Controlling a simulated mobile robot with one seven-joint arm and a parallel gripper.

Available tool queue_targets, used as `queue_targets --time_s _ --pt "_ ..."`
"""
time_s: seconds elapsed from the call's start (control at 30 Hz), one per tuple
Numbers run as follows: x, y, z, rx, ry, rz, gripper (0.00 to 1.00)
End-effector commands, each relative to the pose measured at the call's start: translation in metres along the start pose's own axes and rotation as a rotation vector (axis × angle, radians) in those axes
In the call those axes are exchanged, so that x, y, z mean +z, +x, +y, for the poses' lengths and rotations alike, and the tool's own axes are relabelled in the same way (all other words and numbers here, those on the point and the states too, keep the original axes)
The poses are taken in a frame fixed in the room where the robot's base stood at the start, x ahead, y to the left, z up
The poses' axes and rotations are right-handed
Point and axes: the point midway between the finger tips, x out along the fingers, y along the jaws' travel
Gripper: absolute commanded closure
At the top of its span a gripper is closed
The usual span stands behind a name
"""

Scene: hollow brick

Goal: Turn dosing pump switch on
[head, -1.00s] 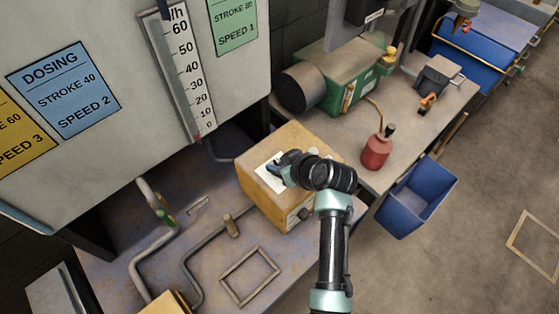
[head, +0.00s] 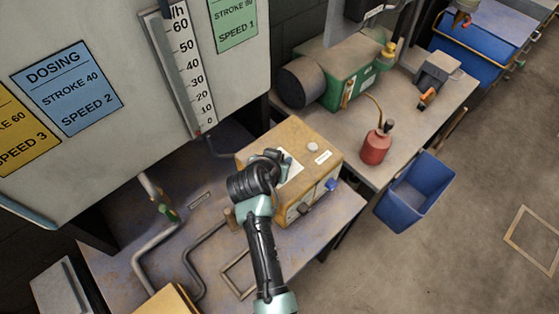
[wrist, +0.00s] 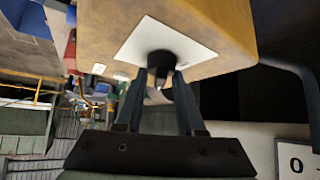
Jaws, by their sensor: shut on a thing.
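The yellow-orange dosing pump box (head: 318,165) sits on the bench, with a white plate (head: 294,168) on its top. In the wrist view the same box (wrist: 215,25) fills the top, and a black knob (wrist: 161,60) stands on its white plate (wrist: 197,48). My gripper (wrist: 160,84) has both fingers closed around this knob. In the head view my gripper (head: 283,160) is at the left part of the box top, and my wrist hides part of the plate and the knob. A blue knob (head: 332,185) and a dark knob (head: 303,209) show on the box front.
A green pump (head: 350,72) and a red oil can (head: 376,147) stand on the bench behind. A blue bin (head: 416,190) is at the right. The gauge panel (head: 140,60) rises at upper left.

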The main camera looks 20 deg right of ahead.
Motion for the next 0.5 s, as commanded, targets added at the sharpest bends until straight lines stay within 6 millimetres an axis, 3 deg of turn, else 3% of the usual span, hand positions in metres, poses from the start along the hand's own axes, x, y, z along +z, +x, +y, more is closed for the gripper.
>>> queue_targets --time_s 0.5 --pt "0.0035 0.0034 -0.0016 0.288 0.292 -0.003 1.0"
